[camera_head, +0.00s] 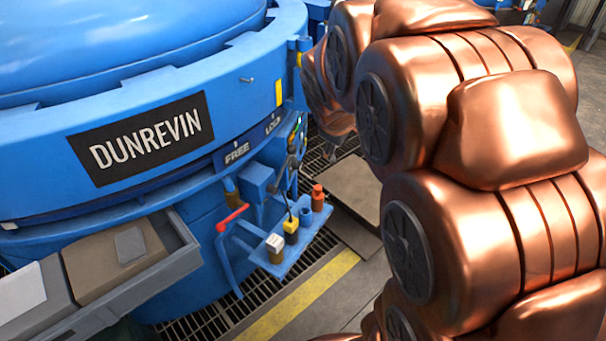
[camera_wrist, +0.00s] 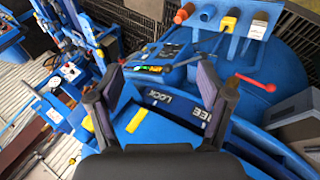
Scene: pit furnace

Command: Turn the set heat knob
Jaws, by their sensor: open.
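In the wrist view, my gripper (camera_wrist: 161,76) is open, with its two dark fingers spread apart and nothing between them. Beyond the fingertips is a small dark control panel (camera_wrist: 172,52) on the blue furnace, with a green and red lit strip (camera_wrist: 150,68). The set heat knob cannot be made out for certain among the small controls there. In the head view, the same panel (camera_head: 297,136) shows edge-on at the furnace's right side. My copper arm reaches past the furnace there and hides much of that side.
A red-handled lever (camera_head: 232,218) and a blue shelf (camera_head: 300,240) holding several small containers stick out below the panel. The lever also shows in the wrist view (camera_wrist: 256,82). A grey drawer-like tray (camera_head: 180,262) juts out at lower left. Floor grating (camera_head: 310,262) lies beneath.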

